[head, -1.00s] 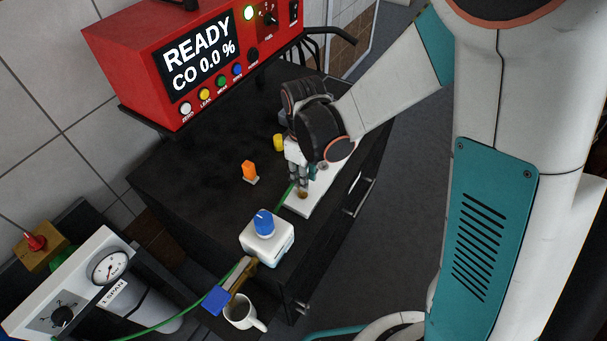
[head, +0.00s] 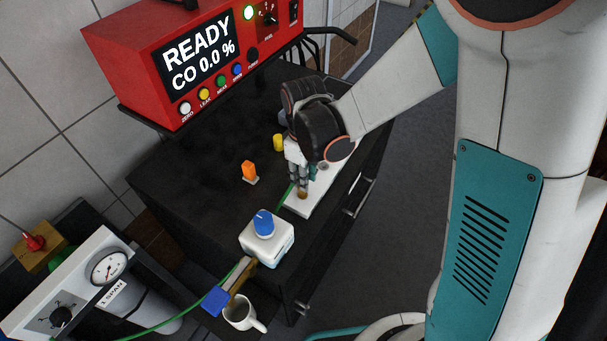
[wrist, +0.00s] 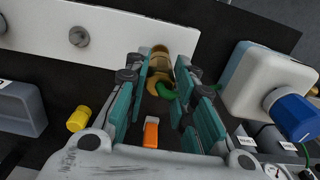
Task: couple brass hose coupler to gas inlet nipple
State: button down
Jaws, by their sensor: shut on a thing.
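The brass hose coupler (wrist: 160,60) sits between the fingertips of my gripper (wrist: 160,75) in the wrist view, with a bit of green hose (wrist: 165,90) at it. My gripper is shut on the coupler. In the head view my gripper (head: 303,182) points down at the near end of a white plate (head: 296,208), and the brass (head: 302,195) shows just below the fingers. The white plate carries grey round fittings (wrist: 78,36) in the wrist view. Which one is the gas inlet nipple, and whether the coupler touches one, I cannot tell.
A white box with a blue knob (head: 264,225) stands close by the plate's near end. An orange piece (head: 249,170) and a yellow piece (head: 279,142) stand on the black top. A red analyser (head: 195,60) is behind. A mug (head: 241,315) is in front.

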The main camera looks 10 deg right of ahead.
jog(key=shift+f+b, duration=1.2)
jog(key=shift+f, duration=0.2)
jog(key=shift+r, duration=0.25)
jog(key=shift+r+p, duration=0.8)
jog(key=shift+r, duration=0.15)
jog(key=shift+f+b, duration=1.1)
jog(key=shift+b, duration=0.1)
dwell(1.1)
jog(key=c, duration=1.3)
grip_release()
jog(key=shift+r, duration=3.75)
